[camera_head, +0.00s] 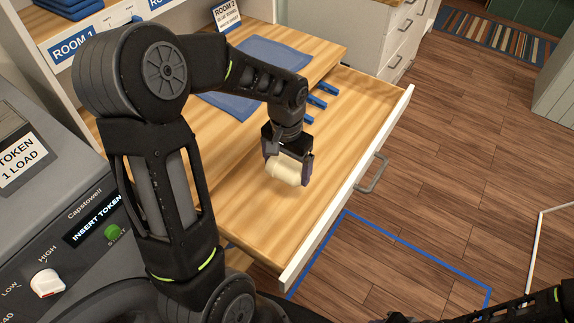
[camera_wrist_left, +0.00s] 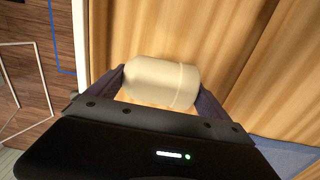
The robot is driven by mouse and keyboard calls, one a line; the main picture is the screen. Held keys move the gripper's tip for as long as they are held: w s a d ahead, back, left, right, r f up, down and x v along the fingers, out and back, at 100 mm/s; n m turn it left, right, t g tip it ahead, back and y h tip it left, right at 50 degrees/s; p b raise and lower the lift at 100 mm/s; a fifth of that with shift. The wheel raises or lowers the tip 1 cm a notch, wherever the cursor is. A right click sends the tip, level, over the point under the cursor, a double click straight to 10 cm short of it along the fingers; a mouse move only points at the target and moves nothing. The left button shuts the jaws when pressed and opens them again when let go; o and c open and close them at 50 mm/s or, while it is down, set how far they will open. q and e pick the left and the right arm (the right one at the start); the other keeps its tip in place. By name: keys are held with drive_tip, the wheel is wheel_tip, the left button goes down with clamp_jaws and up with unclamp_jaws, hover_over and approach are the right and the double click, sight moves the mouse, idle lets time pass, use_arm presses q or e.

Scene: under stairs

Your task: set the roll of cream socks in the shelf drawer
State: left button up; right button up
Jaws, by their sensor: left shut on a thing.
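The roll of cream socks (camera_head: 287,170) is between the fingers of my left gripper (camera_head: 288,165), which is shut on it. In the left wrist view the roll (camera_wrist_left: 160,82) lies crosswise between the two dark fingers. The shelf drawer (camera_head: 345,190) is pulled open, with a pale wood floor and a white front with a grey handle. The gripper and roll are over the drawer's floor, near its middle. I cannot tell whether the roll touches the floor. At the lower right of the head view part of my right arm (camera_head: 520,305) shows; its fingers cannot be made out.
Several blue clothespins (camera_head: 318,101) lie towards the drawer's back. A blue cloth (camera_head: 270,58) lies on the wooden shelf above. A grey token machine (camera_head: 60,200) stands at the left. Blue tape (camera_head: 420,252) marks the floor before the drawer. The drawer's near part is clear.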

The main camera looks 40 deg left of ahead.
use_arm(q)
drive_tip(key=shift+f+b, duration=3)
drive_tip(key=shift+f, duration=1.1)
drive_tip(key=shift+f, duration=0.25)
drive_tip(key=o, duration=1.8)
wheel_tip(320, 180, up, 8)
drive_tip(key=shift+f, duration=0.1)
drive_tip(key=shift+s, duration=0.1)
